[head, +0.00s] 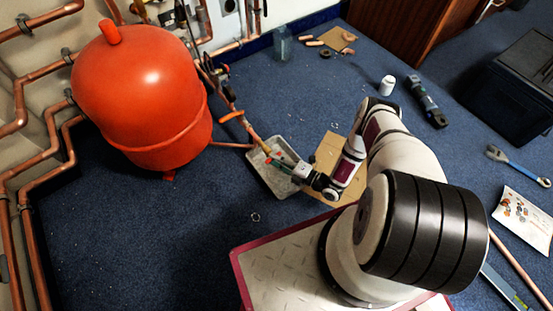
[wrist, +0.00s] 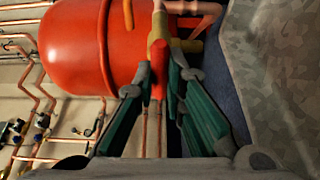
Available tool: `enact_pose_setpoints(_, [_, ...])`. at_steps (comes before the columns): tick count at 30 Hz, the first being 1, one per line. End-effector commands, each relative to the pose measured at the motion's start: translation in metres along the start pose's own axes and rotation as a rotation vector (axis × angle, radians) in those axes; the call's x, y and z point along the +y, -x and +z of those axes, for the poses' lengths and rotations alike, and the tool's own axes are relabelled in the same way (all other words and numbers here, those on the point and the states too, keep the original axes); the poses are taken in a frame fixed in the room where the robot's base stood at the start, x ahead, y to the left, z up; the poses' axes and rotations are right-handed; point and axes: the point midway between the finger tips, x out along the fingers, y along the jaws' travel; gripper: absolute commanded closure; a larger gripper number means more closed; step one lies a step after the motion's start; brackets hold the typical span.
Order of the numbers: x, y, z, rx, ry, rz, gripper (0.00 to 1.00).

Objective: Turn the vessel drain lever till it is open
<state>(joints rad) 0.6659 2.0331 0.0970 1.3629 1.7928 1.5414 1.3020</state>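The vessel is the big red tank (head: 145,85) at the left. It also fills the upper left of the wrist view (wrist: 75,50). A red drain lever (wrist: 157,62) sits on a brass valve (wrist: 190,44) in front of it. My gripper (wrist: 160,88) is at the lever, with a green-padded finger on each side and the lever's end between the fingertips. The fingers are close to the lever, but I cannot tell whether they press on it. In the head view my gripper (head: 279,162) is at the lower end of the slanting pipe, above the grey tray.
The grey metal tray (head: 263,178) lies below my gripper; its mottled surface (wrist: 280,75) is close on the right in the wrist view. Copper pipes (head: 52,130) run along the left wall. Cardboard (head: 327,153) lies beside the tray. Blue carpet (head: 170,235) is clear at front left.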

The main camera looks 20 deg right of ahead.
Motion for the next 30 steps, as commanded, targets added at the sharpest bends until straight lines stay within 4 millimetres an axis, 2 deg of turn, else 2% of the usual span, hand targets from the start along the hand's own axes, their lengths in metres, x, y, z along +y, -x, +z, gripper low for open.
enact_pose_setpoints(8, [0.0003, 0.0005, 0.0004, -0.002, 0.029, -0.014, 1.0])
enact_pose_setpoints(14, [0.0017, 0.0006, 0.0008, -0.004, 0.12, -0.052, 1.0])
enact_pose_setpoints(30, [0.0063, 0.0005, -0.0007, -0.003, 0.57, -0.242, 1.0])
